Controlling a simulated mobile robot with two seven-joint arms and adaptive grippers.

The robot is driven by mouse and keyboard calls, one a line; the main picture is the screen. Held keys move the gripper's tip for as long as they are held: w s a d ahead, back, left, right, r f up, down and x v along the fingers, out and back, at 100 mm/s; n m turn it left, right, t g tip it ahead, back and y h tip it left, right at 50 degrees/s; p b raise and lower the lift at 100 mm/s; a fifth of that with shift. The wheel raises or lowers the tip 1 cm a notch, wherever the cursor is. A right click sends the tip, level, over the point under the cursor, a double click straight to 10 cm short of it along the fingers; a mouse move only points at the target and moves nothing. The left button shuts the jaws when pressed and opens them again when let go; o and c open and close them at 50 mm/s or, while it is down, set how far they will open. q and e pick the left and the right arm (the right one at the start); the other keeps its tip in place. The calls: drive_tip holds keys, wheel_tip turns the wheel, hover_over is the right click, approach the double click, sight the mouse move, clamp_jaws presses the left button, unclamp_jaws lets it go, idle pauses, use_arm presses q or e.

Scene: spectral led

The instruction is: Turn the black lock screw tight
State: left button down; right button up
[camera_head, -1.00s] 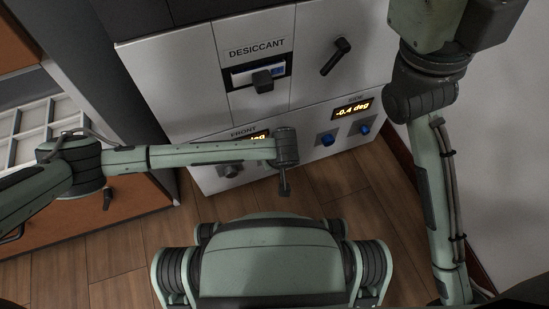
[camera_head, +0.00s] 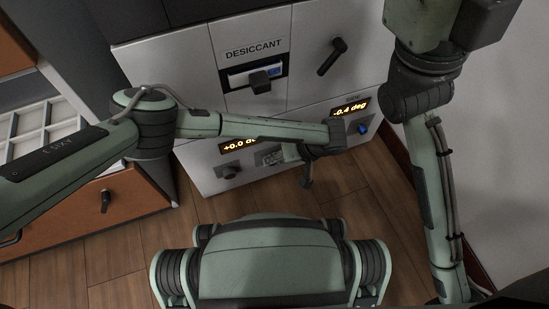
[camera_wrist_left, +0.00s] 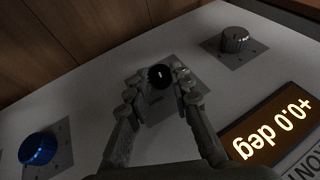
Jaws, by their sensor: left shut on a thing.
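The black lock screw (camera_wrist_left: 160,76) shows in the left wrist view as a small round black knob with a light mark on top, on a plate (camera_wrist_left: 150,101) on the pale panel. My left gripper (camera_wrist_left: 157,82) is shut on it, one fingertip on each side. In the head view my left gripper (camera_head: 285,154) is at the lower panel, right of the FRONT display (camera_head: 240,145), with the screw hidden there. My right gripper is out of view. The FRONT display in the left wrist view (camera_wrist_left: 276,120) reads +0.0 deg.
A grey knob (camera_wrist_left: 234,40) and a blue knob (camera_wrist_left: 40,147) flank the screw. The SIDE display (camera_head: 350,109) reads -0.4 deg, with a blue knob (camera_head: 363,127) below. A desiccant drawer (camera_head: 260,79) and black lever (camera_head: 332,56) are above. My right arm stands at the right.

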use_arm(q)
drive_tip(key=shift+d+y, duration=0.1)
drive_tip(key=shift+y, duration=0.6)
drive_tip(key=c, duration=1.3)
unclamp_jaws()
drive_tip(key=shift+f, duration=0.1)
drive_tip(key=shift+d, duration=0.1)
drive_tip(key=v, duration=1.2)
drive_tip(key=shift+w+d, duration=0.1)
drive_tip(key=shift+w, duration=0.1)
